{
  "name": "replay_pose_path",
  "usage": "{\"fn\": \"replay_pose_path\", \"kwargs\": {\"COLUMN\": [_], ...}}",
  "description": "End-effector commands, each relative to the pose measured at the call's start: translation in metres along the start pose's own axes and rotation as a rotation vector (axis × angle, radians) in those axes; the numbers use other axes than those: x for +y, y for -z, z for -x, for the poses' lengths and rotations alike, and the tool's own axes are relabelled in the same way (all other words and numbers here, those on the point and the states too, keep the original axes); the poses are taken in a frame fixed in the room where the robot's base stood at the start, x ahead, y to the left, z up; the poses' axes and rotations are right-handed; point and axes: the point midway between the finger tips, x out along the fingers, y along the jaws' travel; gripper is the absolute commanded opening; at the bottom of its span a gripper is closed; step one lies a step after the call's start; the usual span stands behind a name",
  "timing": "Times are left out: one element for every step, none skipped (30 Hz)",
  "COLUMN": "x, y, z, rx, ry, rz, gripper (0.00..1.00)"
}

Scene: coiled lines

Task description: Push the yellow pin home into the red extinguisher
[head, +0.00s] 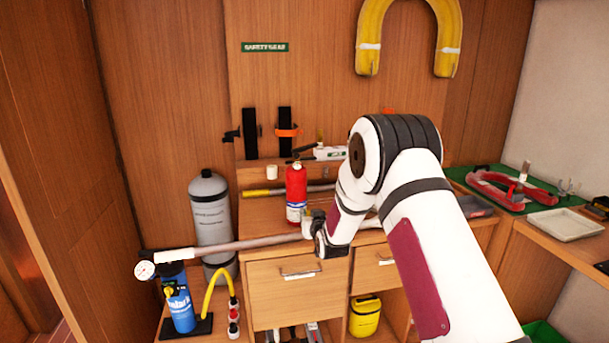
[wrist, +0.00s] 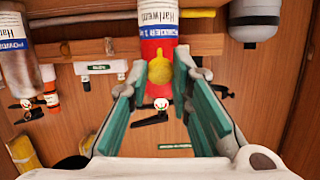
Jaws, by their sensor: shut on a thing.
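The red extinguisher (head: 296,184) stands upright on the wooden counter, its white label facing out. In the wrist view, which is upside down, the extinguisher (wrist: 158,38) is just beyond my fingertips. The yellow pin (wrist: 160,72) sits between the fingertips, with a rounded yellow part in line with the extinguisher's top. My gripper (wrist: 160,76) is shut on the yellow pin. In the head view my gripper (head: 316,228) is at the extinguisher's lower right, partly hidden by my arm. How deep the pin sits in the extinguisher cannot be told.
A grey cylinder (head: 210,215) stands left of the counter. A blue bottle (head: 180,298) stands lower left. A white tray (head: 565,224) and red tools (head: 510,190) lie on the right bench.

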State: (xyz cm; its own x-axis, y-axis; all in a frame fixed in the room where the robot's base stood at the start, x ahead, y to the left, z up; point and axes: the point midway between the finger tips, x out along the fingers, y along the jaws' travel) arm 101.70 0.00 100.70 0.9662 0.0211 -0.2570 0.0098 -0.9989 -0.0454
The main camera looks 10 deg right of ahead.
Motion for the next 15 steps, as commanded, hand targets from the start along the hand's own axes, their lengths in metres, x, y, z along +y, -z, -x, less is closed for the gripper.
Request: {"fn": "replay_pose_path", "kwargs": {"x": [-0.001,-0.001,-0.001,-0.002,-0.002,-0.002,-0.003,-0.003,-0.003,-0.003,-0.004,-0.004,-0.004,-0.004,-0.004], "y": [0.024,0.039,0.057,0.069,0.081,0.095,0.104,0.113,0.122,0.128,0.132,0.137,0.14,0.141,0.143], "z": [-0.01,-0.014,-0.018,-0.02,-0.021,-0.023,-0.023,-0.024,-0.024,-0.024,-0.024,-0.024,-0.024,-0.024,-0.025], "rx": [0.082,0.126,0.177,0.211,0.242,0.277,0.298,0.318,0.338,0.35,0.359,0.37,0.375,0.379,0.382], "ry": [0.004,0.006,0.009,0.011,0.012,0.015,0.016,0.018,0.019,0.02,0.021,0.022,0.023,0.023,0.023], "rz": [0.0,0.0,-0.001,-0.001,-0.001,-0.001,-0.001,-0.001,-0.001,-0.002,-0.002,-0.002,-0.002,-0.002,-0.002], "gripper": [0.0,0.0,0.0,0.0,0.0,0.0,0.0,0.0,0.0,0.0,0.0,0.0,0.0,0.0,0.0]}}
